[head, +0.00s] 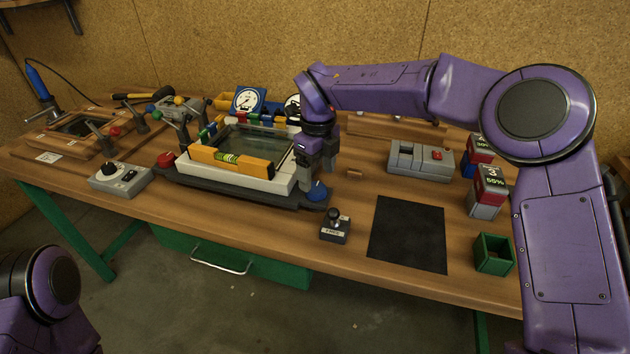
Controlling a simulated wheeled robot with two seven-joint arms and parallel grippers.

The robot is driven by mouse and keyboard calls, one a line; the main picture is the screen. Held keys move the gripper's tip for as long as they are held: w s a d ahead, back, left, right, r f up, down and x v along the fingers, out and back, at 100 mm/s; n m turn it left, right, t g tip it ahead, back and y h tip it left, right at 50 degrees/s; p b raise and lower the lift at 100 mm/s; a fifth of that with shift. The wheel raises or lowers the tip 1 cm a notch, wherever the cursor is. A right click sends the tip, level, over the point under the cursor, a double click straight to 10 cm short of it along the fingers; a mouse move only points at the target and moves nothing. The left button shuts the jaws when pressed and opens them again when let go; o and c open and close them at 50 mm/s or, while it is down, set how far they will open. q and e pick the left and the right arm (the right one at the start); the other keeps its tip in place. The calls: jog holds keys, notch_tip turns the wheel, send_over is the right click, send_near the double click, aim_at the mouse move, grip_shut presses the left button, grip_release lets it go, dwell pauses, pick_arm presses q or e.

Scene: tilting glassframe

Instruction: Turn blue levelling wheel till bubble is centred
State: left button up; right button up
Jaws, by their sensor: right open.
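The blue levelling wheel (318,191) sits at the right front corner of the dark base under the tilting glass frame (283,180). A yellow spirit level (262,168) with a green vial (228,158) lies along the frame's front edge. The bubble is too small to tell where it stands. My right gripper (316,167) points down just above the blue wheel, open, with nothing seen between its fingers. I cannot tell whether the fingertips touch the wheel. Of my left arm, only a part shows at the lower left; its gripper is out of view.
A small black-knobbed box (334,229) stands close in front of the wheel. A dark mat (408,234), a grey box with a red button (420,159) and a green bin (493,254) lie to the right.

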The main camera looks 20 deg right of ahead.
aim_at(316, 187)
jog(key=f, duration=0.2)
jog(key=w+f, duration=0.1)
jog(key=f, duration=0.1)
jog(key=shift+f, duration=0.2)
jog(key=shift+s+a, duration=0.1)
jog(key=shift+s, duration=0.1)
jog(key=shift+w, duration=0.1)
jog(key=c, duration=1)
pick_arm(q)
jog(key=shift+w, duration=0.3)
jog(key=shift+f, duration=0.1)
pick_arm(e)
jog(key=shift+m, duration=0.3)
